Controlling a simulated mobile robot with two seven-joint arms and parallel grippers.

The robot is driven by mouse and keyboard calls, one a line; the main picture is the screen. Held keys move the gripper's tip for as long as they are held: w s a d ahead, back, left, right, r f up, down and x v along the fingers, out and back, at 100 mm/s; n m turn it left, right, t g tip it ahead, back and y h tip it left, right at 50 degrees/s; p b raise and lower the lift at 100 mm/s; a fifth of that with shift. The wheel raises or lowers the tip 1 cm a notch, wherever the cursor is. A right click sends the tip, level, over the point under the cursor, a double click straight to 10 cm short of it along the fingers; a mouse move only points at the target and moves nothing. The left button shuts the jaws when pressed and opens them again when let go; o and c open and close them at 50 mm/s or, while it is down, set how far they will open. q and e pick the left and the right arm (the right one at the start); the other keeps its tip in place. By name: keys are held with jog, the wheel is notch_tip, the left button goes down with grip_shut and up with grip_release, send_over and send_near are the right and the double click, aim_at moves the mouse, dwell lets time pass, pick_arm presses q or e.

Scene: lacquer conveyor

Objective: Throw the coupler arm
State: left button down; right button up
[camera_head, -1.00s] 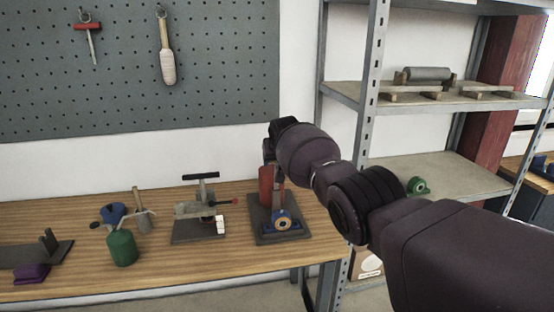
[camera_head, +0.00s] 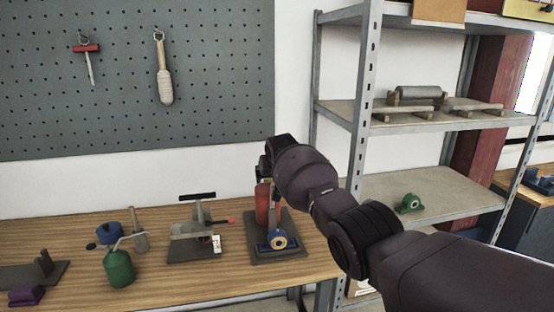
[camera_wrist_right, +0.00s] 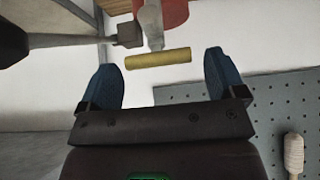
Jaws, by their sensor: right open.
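A red upright body (camera_head: 263,203) stands on a dark base plate on the bench, with a blue ring-shaped part (camera_head: 278,240) at its front. My right gripper (camera_head: 266,165) is above it, and my own wrist partly hides it. In the right wrist view, a yellow bar (camera_wrist_right: 158,58) on a pale grey stem (camera_wrist_right: 151,22) shows in front of a red body (camera_wrist_right: 172,12); the bar may be the coupler arm's handle. My right gripper (camera_wrist_right: 158,72) is open, with its blue fingers either side of the bar. Gaps show at both ends. My left gripper is out of view.
A clamp-like device with a black T-handle (camera_head: 197,197) stands left of the red body. A green canister (camera_head: 119,268) and a purple block (camera_head: 26,295) are farther left. A metal shelf unit (camera_head: 364,110) rises at right; a pegboard (camera_head: 130,90) is behind.

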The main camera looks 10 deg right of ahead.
jog(key=shift+p+v, duration=0.4)
jog(key=shift+v, duration=3.95)
notch_tip(320, 180, up, 10)
jog(key=w+a+n+t+y, duration=0.1)
jog(key=a+n+t+y, duration=0.1)
jog(key=t, duration=0.5)
jog(key=s+d+f+t, duration=0.1)
jog(key=s+d+f, duration=0.3)
jog(key=s+f, duration=0.6)
jog(key=s+d+f+t, duration=0.2)
jog(key=s+d+f, duration=0.3)
jog(key=s+f, duration=0.5)
jog(key=s+d+f+g+h, duration=0.1)
jog(key=s+d+f+g, duration=0.2)
jog(key=s+f, duration=0.9)
jog(key=s+d+f+m+g+h, duration=0.1)
jog(key=s+d+f+g, duration=0.2)
jog(key=s+f, duration=1)
jog(key=s, duration=0.5)
jog(key=shift+d+f, duration=0.25)
jog(key=shift+d, duration=0.05)
